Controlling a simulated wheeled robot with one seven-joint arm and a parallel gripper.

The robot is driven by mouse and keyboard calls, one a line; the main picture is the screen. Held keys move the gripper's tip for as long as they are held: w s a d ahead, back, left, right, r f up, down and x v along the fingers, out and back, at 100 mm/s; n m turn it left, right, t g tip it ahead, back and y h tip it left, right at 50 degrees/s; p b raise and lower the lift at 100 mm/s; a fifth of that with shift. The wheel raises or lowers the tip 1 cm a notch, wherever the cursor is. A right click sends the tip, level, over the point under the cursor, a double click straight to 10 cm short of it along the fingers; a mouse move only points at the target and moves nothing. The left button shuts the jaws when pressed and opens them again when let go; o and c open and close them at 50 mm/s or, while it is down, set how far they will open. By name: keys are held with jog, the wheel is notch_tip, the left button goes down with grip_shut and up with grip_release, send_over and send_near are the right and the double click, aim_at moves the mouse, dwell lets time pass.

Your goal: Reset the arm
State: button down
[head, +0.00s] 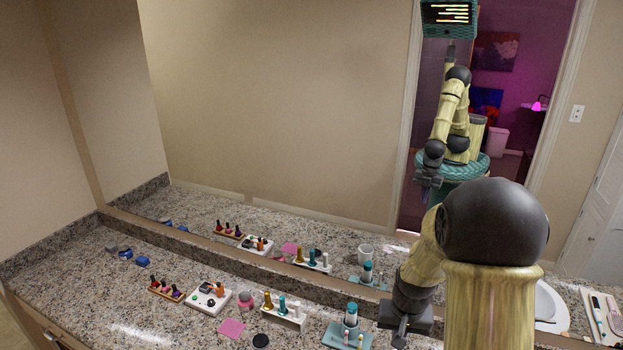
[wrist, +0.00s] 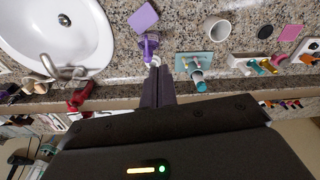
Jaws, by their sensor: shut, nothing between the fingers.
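My arm reaches over the granite counter at the right of the head view, with my gripper (head: 400,338) low in the picture and pointing down. In the wrist view the two dark fingers of my gripper (wrist: 156,70) lie together, shut and empty. A purple object (wrist: 149,45) is just beyond the fingertips; I cannot tell whether they touch it. My arm also shows in the mirror (head: 290,100). My large dark joint and pale link hide part of the counter and sink in the head view.
A teal tray (head: 347,338) with bottles stands left of my gripper. A white cup (wrist: 216,28), purple pad (wrist: 143,17), sink (wrist: 60,35) and tap (wrist: 65,72) show in the wrist view. A nail-polish rack (head: 166,289) and white bottle holder (head: 284,317) stand further left.

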jog(key=s+a+r+n+b, duration=0.1)
jog(key=s+a+r, duration=0.1)
jog(key=s, duration=0.4)
jog(key=s+a+r+n+t+b, duration=0.1)
jog(key=s+a+r, duration=0.1)
jog(key=s, duration=0.4)
jog(key=shift+s+a+r, duration=0.3)
jog(key=shift+s+a, duration=0.05)
